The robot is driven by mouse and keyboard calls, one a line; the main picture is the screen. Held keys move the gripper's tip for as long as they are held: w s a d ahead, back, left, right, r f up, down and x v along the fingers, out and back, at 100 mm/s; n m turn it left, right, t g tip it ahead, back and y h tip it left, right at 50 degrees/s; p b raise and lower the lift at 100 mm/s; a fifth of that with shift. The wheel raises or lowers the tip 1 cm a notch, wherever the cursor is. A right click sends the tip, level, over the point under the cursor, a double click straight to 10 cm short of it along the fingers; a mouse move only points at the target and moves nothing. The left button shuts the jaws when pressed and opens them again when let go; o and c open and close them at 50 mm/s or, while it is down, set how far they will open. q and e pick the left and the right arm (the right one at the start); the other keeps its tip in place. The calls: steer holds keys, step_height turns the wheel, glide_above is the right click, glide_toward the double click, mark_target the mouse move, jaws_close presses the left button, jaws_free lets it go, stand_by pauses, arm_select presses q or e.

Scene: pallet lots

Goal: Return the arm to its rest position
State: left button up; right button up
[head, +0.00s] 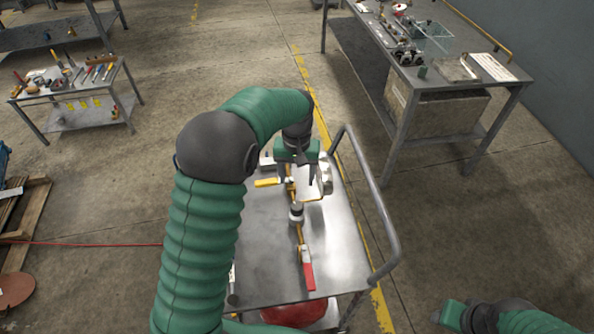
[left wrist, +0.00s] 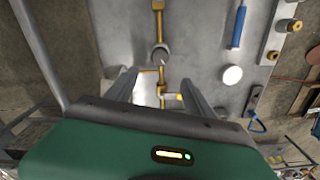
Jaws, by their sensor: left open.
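My left arm reaches up from the bottom of the head view and bends over a grey metal cart (head: 260,265). Its green left gripper (head: 296,178) hangs above the cart's far part. In the left wrist view the two fingers of the left gripper (left wrist: 160,80) stand apart with nothing held between them. The cart top (left wrist: 200,45) and a brass-coloured piece (left wrist: 158,22) lie beyond them. My right gripper (head: 452,313) is at the lower right of the head view, clear of the cart; its fingers cannot be made out.
A curved rail (head: 385,225) edges the cart's right side. A workbench (head: 450,85) stands at upper right, a tool table (head: 70,88) at upper left.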

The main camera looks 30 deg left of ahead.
arm_select(q)
step_height(320, 180, up, 3)
steer(key=shift+w+f, duration=0.1)
stand_by(0.4)
steer(key=s+d+f+m+t, duration=0.1)
steer(key=s+d+f+m, duration=0.1)
steer(key=s, duration=0.7)
steer(key=s+d+f+m+t, duration=0.1)
steer(key=s+d+f+m, duration=0.1)
steer(key=s, duration=0.7)
steer(key=d+f, duration=0.1)
steer(key=d, duration=0.1)
steer(key=shift+s+d+t, duration=0.3)
steer(key=shift+s+d, duration=0.1)
steer(key=shift+s, duration=0.15)
steer(key=shift+c, duration=0.4)
